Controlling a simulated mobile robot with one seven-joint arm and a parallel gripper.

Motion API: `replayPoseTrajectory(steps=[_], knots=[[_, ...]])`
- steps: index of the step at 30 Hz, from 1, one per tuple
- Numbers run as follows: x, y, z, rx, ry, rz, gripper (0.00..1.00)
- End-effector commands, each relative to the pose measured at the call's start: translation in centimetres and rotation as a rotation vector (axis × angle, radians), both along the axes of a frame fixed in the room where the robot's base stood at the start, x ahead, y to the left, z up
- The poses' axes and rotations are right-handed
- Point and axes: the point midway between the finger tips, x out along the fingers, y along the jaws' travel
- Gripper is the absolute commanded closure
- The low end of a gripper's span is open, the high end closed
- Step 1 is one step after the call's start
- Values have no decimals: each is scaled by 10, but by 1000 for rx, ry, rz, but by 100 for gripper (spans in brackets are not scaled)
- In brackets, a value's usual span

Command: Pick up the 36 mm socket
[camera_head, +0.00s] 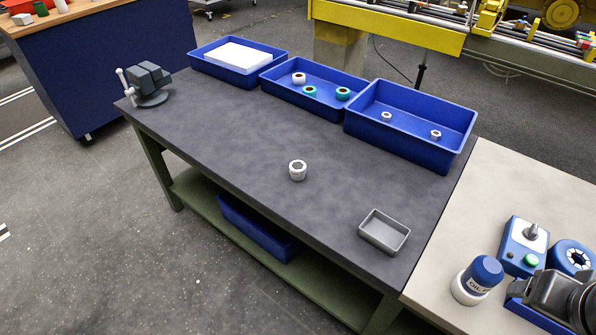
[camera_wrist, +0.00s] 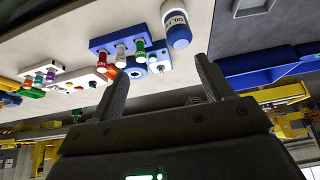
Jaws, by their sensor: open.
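A short silver-white cylindrical piece with a dark round opening (camera_head: 297,171) stands alone on the dark grey workbench top (camera_head: 230,130); it looks like the socket, but no size marking is readable. It does not show in the wrist view. My gripper (camera_wrist: 161,68) is open, with its two fingers apart and nothing between them. The wrist view looks toward the light side table with an oil bottle (camera_wrist: 176,22), away from the socket. A dark part at the lower right of the head view (camera_head: 560,295) appears to be my arm, over the light table.
Blue bins line the bench's back: one with a white block (camera_head: 238,55), one with several rings (camera_head: 315,75), one with two nuts (camera_head: 411,115). A vise (camera_head: 148,84) and a small grey tray (camera_head: 384,232) stand at opposite ends. Bench space around the socket is clear.

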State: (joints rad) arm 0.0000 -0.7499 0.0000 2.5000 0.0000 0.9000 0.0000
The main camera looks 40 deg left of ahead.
Motion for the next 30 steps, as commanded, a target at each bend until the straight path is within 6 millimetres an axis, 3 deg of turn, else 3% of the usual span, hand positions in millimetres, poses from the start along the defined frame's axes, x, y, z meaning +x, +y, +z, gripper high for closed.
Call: replayPoseTrajectory(steps=[8, 14, 23, 30], knots=[[12, 6, 5, 6, 6, 19, 27], [62, 39, 19, 24, 25, 90, 27], [147, 123, 23, 40, 56, 205, 27], [199, 217, 4, 38, 78, 297, 27]])
